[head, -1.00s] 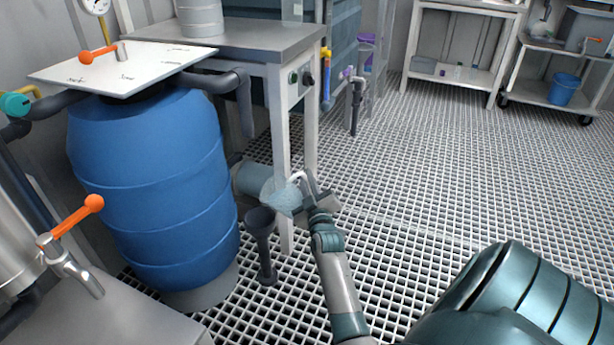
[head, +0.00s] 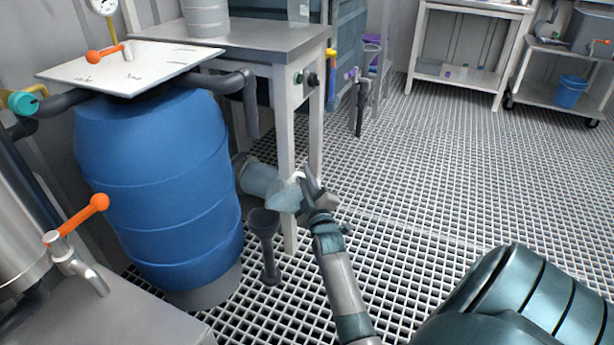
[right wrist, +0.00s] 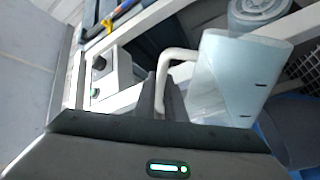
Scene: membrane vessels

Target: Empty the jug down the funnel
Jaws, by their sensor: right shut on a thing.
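In the right wrist view the jug (right wrist: 235,75) shows large, with the handle running into my right gripper (right wrist: 158,95). The jug's lower edge is just above and right of the funnel's mouth. I cannot tell whether liquid is flowing. My left gripper is out of view.
A blue barrel (head: 160,180) stands left of the funnel. A steel-topped table (head: 250,35) has a white leg close behind the jug. A steel surface (head: 150,325) with an orange-handled tap (head: 85,215) lies at the lower left. The grating floor to the right is clear.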

